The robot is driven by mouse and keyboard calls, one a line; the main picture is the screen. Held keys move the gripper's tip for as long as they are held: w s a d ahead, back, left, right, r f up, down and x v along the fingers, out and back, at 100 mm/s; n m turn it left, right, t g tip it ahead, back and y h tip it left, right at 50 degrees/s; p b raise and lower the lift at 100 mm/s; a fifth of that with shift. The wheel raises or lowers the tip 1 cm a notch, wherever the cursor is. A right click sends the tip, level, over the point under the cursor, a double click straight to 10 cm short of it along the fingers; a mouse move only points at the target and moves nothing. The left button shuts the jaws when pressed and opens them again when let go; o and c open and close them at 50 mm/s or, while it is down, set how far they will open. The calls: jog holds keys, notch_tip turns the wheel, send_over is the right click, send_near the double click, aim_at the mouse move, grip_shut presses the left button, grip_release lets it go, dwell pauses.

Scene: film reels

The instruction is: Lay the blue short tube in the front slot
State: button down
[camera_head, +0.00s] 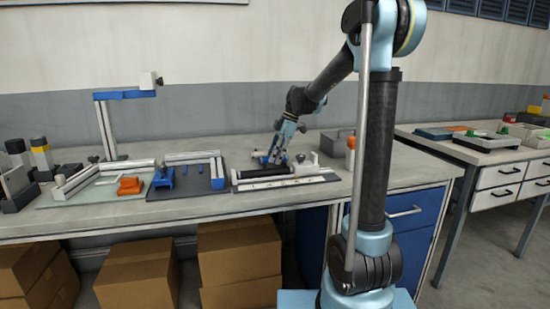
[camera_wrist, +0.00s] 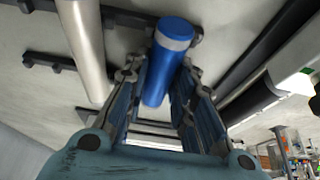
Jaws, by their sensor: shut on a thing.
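The blue short tube (camera_wrist: 163,72), with a grey band near its blue end, is between the two fingers of my gripper (camera_wrist: 157,100) in the wrist view. My gripper is shut on it. In the head view my gripper (camera_head: 274,157) is low over the right-hand dark mat (camera_head: 240,187) on the bench; the tube is too small to make out there. A long black bar (camera_head: 263,173) and a pale strip (camera_head: 288,182) lie on this mat. I cannot tell which feature is the front slot.
A pale cylinder (camera_wrist: 86,45) is left of my gripper in the wrist view. Left on the bench are a mat with blue parts (camera_head: 191,187), an orange part (camera_head: 130,186) and a tall stand (camera_head: 106,130). A grey box (camera_head: 338,143) is behind right.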

jog(key=shift+f, duration=0.1)
jog(key=c, duration=1.3)
grip_release()
jog(key=shift+c, duration=0.2)
jog(key=v, duration=1.2)
